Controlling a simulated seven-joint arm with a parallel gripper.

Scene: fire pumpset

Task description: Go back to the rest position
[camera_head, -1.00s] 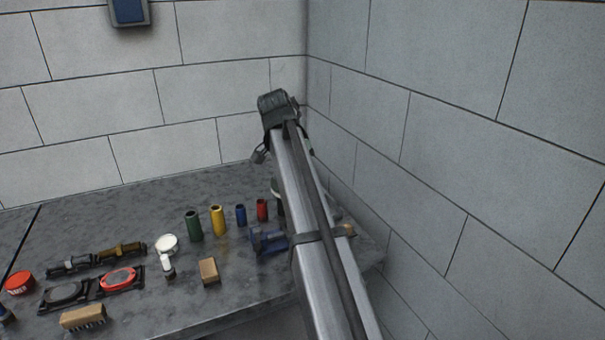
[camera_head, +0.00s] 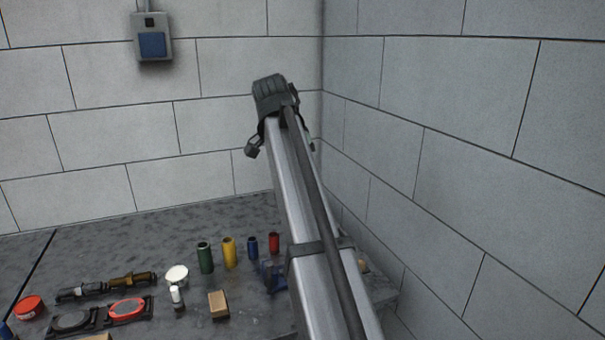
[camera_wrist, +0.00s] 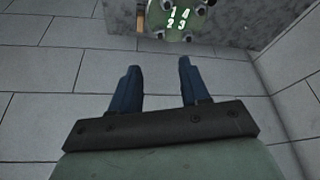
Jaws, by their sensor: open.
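My gripper (camera_wrist: 156,85) shows in the wrist view with its two dark blue fingers apart and nothing between them. Beyond the fingers is a tiled surface. In the head view my metal arm rises over the right end of the grey worktop (camera_head: 130,222), with its dark wrist end in front of the wall corner. The fingers themselves are hidden in that view. At the top of the wrist view a green panel with pale digits (camera_wrist: 178,20) shows, apart from the fingers.
Green (camera_head: 205,258), yellow (camera_head: 229,252), blue (camera_head: 252,247) and red (camera_head: 274,243) cylinders stand on the worktop. A blue item (camera_head: 272,275) is partly behind my arm. A wooden block (camera_head: 218,304) and a red tin (camera_head: 28,307) lie nearer. A wall box (camera_head: 152,45) hangs upper left. Walls close the back and right.

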